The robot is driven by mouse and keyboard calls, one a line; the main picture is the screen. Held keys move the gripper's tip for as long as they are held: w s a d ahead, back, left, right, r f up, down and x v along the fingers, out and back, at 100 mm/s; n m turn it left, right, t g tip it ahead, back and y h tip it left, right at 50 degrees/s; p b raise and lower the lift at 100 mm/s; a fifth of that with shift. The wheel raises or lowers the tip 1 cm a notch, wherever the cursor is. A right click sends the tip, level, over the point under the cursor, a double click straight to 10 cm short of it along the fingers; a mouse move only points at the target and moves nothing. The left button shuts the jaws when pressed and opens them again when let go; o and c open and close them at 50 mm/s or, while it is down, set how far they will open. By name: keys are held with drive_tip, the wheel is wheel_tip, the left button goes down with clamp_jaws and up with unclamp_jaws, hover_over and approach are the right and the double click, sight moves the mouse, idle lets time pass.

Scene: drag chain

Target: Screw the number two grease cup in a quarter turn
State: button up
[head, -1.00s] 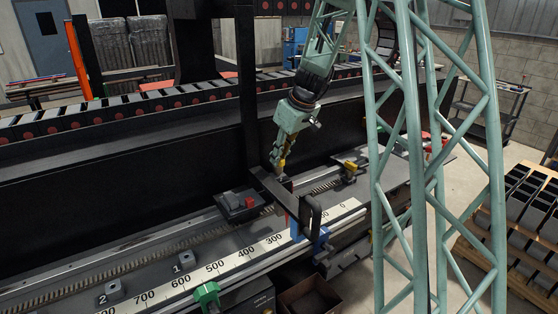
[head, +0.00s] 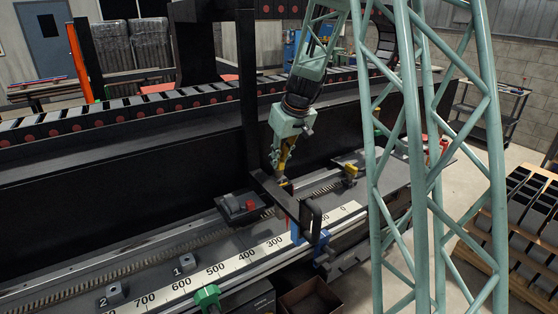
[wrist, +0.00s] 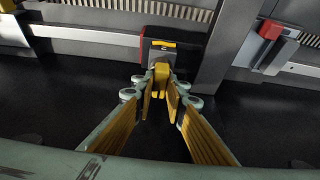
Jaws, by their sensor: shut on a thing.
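In the head view a small grey block with a rounded top (head: 115,292) stands beside the painted 2 at the lower left. A similar block (head: 185,262) stands beside the painted 1. My gripper (head: 281,181) is far to the right of both, low over the bench near a dark upright bracket. In the wrist view my gripper (wrist: 161,86) has its fingertips closed on a small yellow piece (wrist: 162,73). Just beyond it is a dark block with a yellow bar and red edge (wrist: 163,47). I cannot tell whether the piece touches that block.
A white numbered scale (head: 240,261) runs along the bench. A dark tray with a red block (head: 240,206) lies left of my gripper. A yellow-topped block (head: 349,172) stands to its right. A green clamp (head: 207,297) and a blue clamp (head: 297,230) sit at the front edge.

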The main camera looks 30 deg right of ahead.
drive_tip(key=o, duration=0.8)
drive_tip(key=shift+o, duration=0.2)
drive_tip(key=shift+r, duration=0.15)
drive_tip(key=v, duration=1.1)
drive_tip(key=shift+s+r, duration=0.15)
drive_tip(key=shift+r, duration=0.25)
